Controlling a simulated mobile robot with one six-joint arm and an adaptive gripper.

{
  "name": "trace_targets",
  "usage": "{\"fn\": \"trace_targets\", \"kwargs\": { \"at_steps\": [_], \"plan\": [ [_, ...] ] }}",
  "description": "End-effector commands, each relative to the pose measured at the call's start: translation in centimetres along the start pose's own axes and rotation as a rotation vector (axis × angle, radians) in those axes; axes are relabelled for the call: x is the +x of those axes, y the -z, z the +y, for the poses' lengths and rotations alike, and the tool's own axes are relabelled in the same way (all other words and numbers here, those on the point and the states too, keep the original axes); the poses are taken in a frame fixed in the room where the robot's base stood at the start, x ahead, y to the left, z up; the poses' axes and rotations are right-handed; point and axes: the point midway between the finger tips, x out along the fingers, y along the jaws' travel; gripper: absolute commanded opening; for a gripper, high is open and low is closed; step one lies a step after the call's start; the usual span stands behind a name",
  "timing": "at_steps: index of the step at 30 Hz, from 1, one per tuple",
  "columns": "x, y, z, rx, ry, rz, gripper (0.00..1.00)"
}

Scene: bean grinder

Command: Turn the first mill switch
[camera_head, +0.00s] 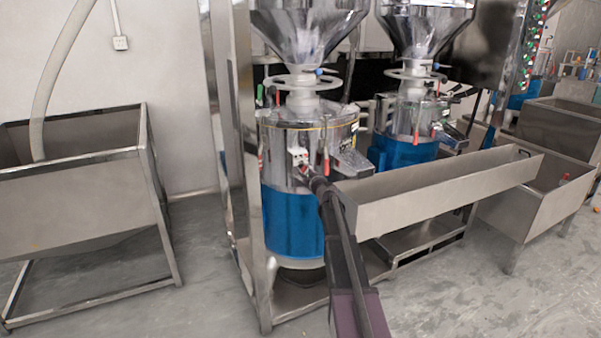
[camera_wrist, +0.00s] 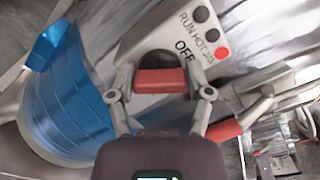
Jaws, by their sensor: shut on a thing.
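The first mill (camera_head: 292,220) is the nearer steel grinder with a blue lower band. Its light switch box (camera_head: 299,156) is on the front of the body. In the wrist view, the switch (camera_wrist: 160,82) has a red bar handle across a dark round base, beside the letters OFF. The bar lies nearly level in the picture. My gripper (camera_wrist: 160,70) has one finger at each end of the red bar and is shut on it. In the head view, my gripper (camera_head: 307,174) is at the box, and the switch is mostly hidden.
A long steel trough (camera_head: 440,190) runs right from the mill, close to my arm. A second mill (camera_head: 405,140) stands behind. A steel bin (camera_head: 80,190) is at the left. A steel frame post (camera_head: 240,150) stands just left of the first mill. A red-grip lever (camera_wrist: 225,130) is near my gripper.

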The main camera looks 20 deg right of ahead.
Motion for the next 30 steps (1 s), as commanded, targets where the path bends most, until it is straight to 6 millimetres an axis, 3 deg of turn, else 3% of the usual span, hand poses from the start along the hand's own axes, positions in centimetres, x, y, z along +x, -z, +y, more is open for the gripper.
{"fn": "trace_targets", "kwargs": {
  "at_steps": [15, 30],
  "plan": [
    [0.22, 0.00, 0.22, -0.459, 0.000, 0.000, 0.18],
    [0.26, 0.01, 0.27, -0.630, 0.000, 0.000, 0.18]
  ]
}}
